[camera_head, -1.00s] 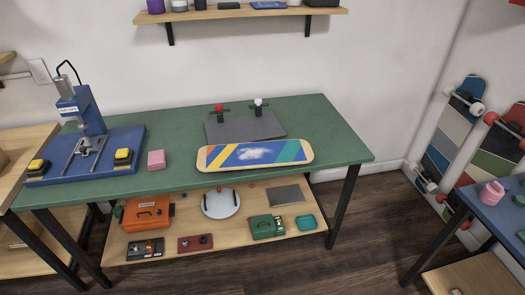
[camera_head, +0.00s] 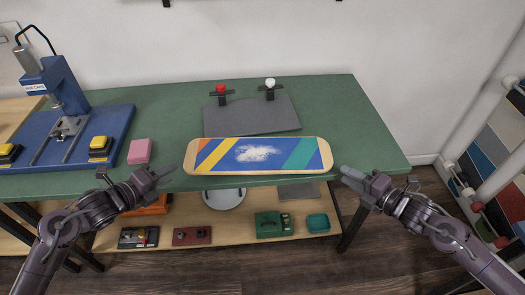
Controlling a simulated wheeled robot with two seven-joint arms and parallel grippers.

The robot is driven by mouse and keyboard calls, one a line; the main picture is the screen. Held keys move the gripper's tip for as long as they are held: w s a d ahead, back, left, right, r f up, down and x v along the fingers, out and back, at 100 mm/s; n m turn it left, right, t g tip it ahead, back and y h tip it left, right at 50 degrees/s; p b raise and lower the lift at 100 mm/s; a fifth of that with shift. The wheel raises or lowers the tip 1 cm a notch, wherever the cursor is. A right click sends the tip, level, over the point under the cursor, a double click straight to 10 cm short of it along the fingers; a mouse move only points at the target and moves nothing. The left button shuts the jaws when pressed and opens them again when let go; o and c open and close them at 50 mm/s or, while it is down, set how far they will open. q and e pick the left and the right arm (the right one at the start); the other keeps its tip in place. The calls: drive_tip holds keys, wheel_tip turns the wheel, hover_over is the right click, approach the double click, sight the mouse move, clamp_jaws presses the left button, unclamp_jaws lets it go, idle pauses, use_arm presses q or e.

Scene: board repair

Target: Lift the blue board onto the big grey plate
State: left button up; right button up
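The blue board (camera_head: 255,153) is a skateboard deck with blue, yellow, orange and green stripes and a white patch. It lies flat along the front edge of the green table, in front of the big grey plate (camera_head: 252,115). The plate lies flat behind it, with a red-knobbed clamp (camera_head: 221,94) and a white-knobbed clamp (camera_head: 270,89) at its back edge. My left gripper (camera_head: 158,177) is near the board's left end, apart from it. My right gripper (camera_head: 347,176) is near the board's right end, also apart. Both look empty; their finger gaps are too small to judge.
A blue press (camera_head: 70,120) with yellow buttons stands at the left of the green table (camera_head: 360,130). A pink block (camera_head: 139,151) lies between press and board. The shelf below holds a green box (camera_head: 268,225), a teal tray (camera_head: 318,223) and other items. The table's right side is clear.

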sight(188, 163)
use_arm(q)
drive_tip(key=shift+s+a+r, duration=0.1)
drive_tip(key=shift+r, duration=0.1)
use_arm(e)
drive_tip(key=shift+s+r, duration=0.15)
drive_tip(key=shift+r, duration=0.1)
use_arm(q)
drive_tip(key=shift+f, duration=0.1)
use_arm(e)
drive_tip(key=shift+f, duration=0.1)
